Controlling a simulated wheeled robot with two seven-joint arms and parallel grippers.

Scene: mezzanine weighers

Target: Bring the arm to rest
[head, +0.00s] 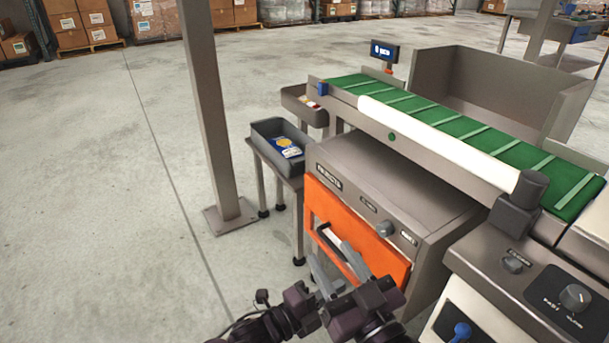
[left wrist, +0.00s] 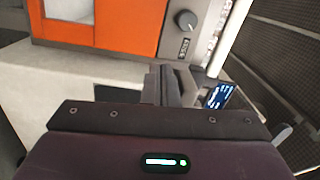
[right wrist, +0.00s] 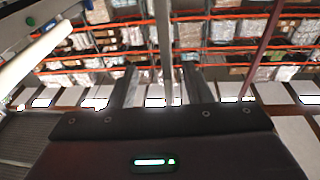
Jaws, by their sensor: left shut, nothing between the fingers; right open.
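My left gripper (head: 337,287) is low in the head view, in front of the machine's orange door. In the left wrist view its two dark fingers (left wrist: 171,86) are together with nothing between them. My right gripper (head: 337,264) is just above it and partly overlaps it in the head view. In the right wrist view its fingers (right wrist: 155,88) stand apart with only distant shelving between them. Neither gripper holds anything. Whether either touches the door cannot be told.
The orange door (head: 390,264) with its handle is close ahead. Above it runs a green conveyor belt (head: 440,124). A control panel (head: 545,300) stands at the right. A grey tray (head: 262,148) rests on a small stand, left of the machine. A post (head: 208,100) rises from open floor.

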